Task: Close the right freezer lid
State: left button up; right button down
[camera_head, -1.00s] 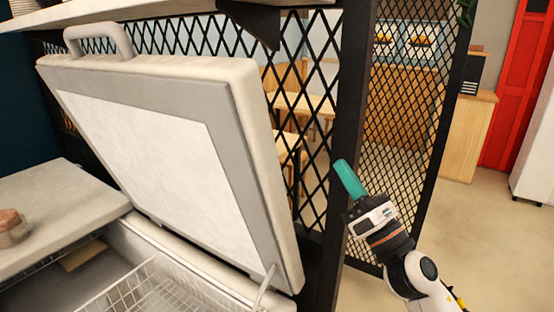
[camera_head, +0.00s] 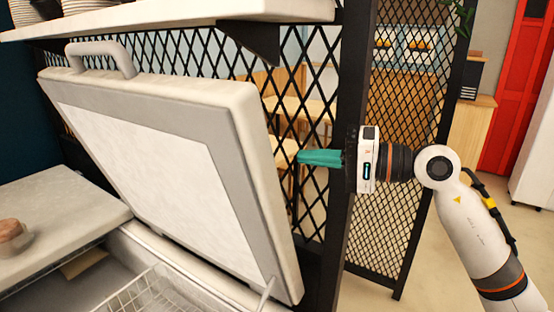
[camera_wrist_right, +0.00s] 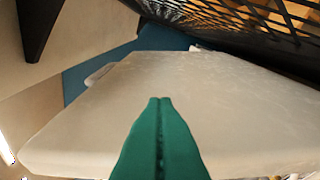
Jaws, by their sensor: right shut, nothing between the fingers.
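The right freezer lid (camera_head: 150,160) stands open in the head view, tilted back toward the black mesh partition, with its grey and white inner face showing and a handle (camera_head: 105,60) at its top edge. My right gripper (camera_head: 302,157) points left, with its teal fingers shut and empty. The fingertips are close to the lid's right edge, beside the mesh. In the right wrist view the shut fingers (camera_wrist_right: 160,100) point over the lid's pale outer side (camera_wrist_right: 220,105). I cannot tell whether they touch it. My left gripper is not in view.
The black mesh partition (camera_head: 200,62) runs behind the lid, and its dark post (camera_head: 345,120) is close to my right gripper. A shelf (camera_head: 170,17) overhangs the lid. A wire basket (camera_head: 140,297) sits in the open freezer. A closed freezer top (camera_head: 60,210) lies at left.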

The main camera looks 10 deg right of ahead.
aim_at(278, 169)
jog(key=a+p, duration=0.1)
jog(key=a, duration=0.1)
jog(key=a+f+p, duration=0.1)
jog(key=a, duration=0.1)
jog(key=a+p, duration=0.1)
jog(key=a, duration=0.1)
jog(key=shift+s+a+f+p, duration=0.15)
jog(key=shift+a+f+p, duration=0.1)
jog(key=shift+a+p, duration=0.05)
jog(key=shift+a+f, duration=0.1)
